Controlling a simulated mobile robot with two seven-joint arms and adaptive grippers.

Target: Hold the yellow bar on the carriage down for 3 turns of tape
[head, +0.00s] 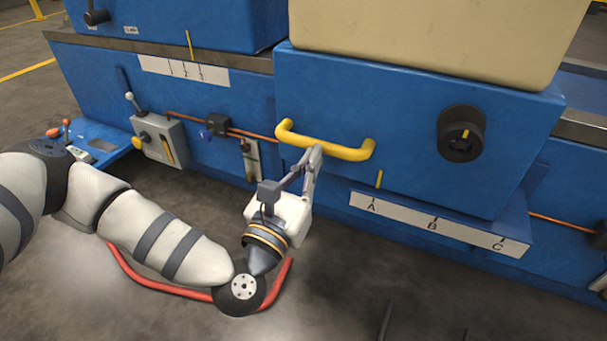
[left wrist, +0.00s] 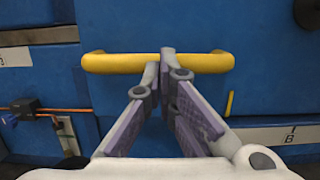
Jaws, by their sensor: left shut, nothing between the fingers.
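The yellow bar (head: 345,152) is a handle with bent ends on the front face of the blue carriage (head: 400,110). My left gripper (head: 314,152) is shut and empty, its fingertips at the middle of the bar. In the left wrist view the closed fingertips (left wrist: 161,55) overlap the middle of the bar (left wrist: 115,63), in front of it. The fingers are not around the bar. Whether the tips press on it or stop just short, I cannot tell. No turning tape shows clearly. My right gripper is not in view.
A black dial with a yellow mark (head: 461,134) sits right of the bar. Below is a white strip lettered A, B, C (head: 440,224). A grey lever box (head: 160,140) and orange piping are at left. A red hose (head: 165,287) lies on the floor.

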